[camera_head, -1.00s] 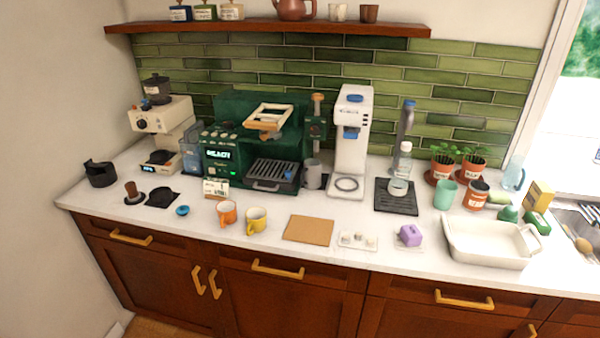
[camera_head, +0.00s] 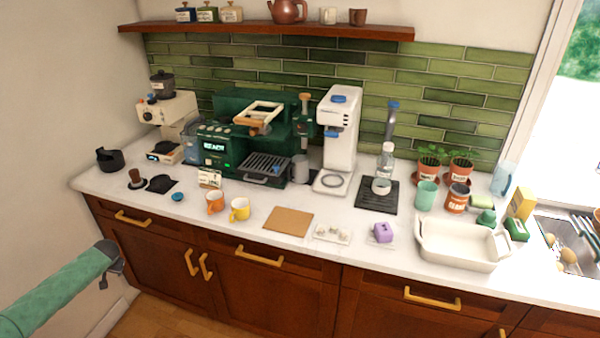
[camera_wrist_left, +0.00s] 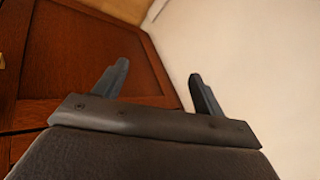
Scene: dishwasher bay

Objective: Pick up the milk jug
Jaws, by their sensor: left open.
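A grey metal jug (camera_head: 300,168), which I take to be the milk jug, stands upright on the counter between the green coffee machine (camera_head: 245,140) and the white machine (camera_head: 338,140). My left gripper (camera_head: 110,277) is in front of the cabinets at the lower left, well below and to the left of the jug. The left wrist view shows its two fingers (camera_wrist_left: 158,72) apart with nothing between them. That view holds only cabinet door, floor and wall. My right gripper is not in view.
An orange mug (camera_head: 215,202) and a yellow mug (camera_head: 239,210) stand near the counter's front edge. A brown board (camera_head: 288,221) lies to their right. A bottle (camera_head: 386,160) stands on a black mat (camera_head: 366,196). A white dish (camera_head: 462,259) is at the right.

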